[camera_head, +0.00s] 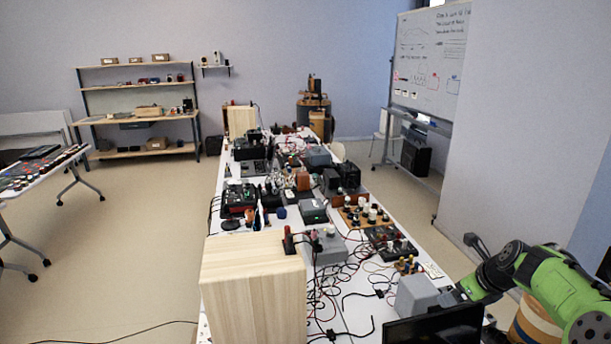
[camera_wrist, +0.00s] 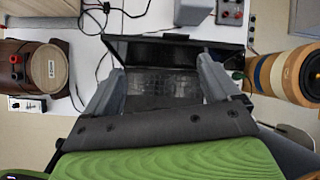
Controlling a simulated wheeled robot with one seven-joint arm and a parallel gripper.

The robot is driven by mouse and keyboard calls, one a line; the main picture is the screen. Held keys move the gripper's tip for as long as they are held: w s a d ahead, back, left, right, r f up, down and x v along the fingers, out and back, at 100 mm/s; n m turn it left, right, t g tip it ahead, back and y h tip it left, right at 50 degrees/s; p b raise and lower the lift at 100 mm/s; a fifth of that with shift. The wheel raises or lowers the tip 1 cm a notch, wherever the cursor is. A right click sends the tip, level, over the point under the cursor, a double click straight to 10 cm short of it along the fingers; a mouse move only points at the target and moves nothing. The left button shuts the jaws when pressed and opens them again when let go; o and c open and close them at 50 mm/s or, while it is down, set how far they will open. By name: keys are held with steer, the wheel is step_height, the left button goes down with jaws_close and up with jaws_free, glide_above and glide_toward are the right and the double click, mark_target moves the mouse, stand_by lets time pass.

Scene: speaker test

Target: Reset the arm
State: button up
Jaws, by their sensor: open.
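My arm (camera_head: 560,285), green with dark joints, reaches in from the right edge of the head view over the near right end of the long table. I cannot make out the jaws there. In the wrist view my gripper (camera_wrist: 160,72) shows two grey fingers spread wide apart, with nothing held between them. Beyond and between the fingers is a dark open laptop-like device (camera_wrist: 160,50); I cannot tell whether the fingers touch it. Its black screen (camera_head: 435,326) seems to show at the bottom of the head view.
The long white table (camera_head: 352,313) is crowded with electrical boxes and loose cables. A wooden box (camera_head: 252,290) stands at its near left. A round, banded wooden object (camera_wrist: 285,75) is right of my gripper, and a brown cylindrical device (camera_wrist: 35,68) is left. Open floor (camera_head: 150,240) lies left.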

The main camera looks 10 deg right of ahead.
steer(key=s+a+r+n+g+h, duration=0.1)
steer(key=s+a+r+n, duration=0.2)
steer(key=a+n, duration=0.3)
steer(key=s+a+r+n, duration=0.2)
steer(key=a+n, duration=0.2)
steer(key=a, duration=0.3)
steer(key=s+a+r+n+g+h, duration=0.1)
steer(key=s+a+r+n, duration=0.2)
steer(key=a+n, duration=0.3)
steer(key=s+a+n, duration=0.3)
steer(key=s+n, duration=0.2)
steer(key=s, duration=0.2)
steer(key=s+a+n+y+b, duration=0.1)
steer(key=s+a+n, duration=0.3)
steer(key=s, duration=0.3)
steer(key=s+a+f+n+t+b, duration=0.1)
steer(key=s+a+n, duration=0.2)
steer(key=s+n, duration=0.4)
steer(key=shift+s+a, duration=0.15)
steer(key=shift+s, duration=0.2)
steer(key=shift+f, duration=0.1)
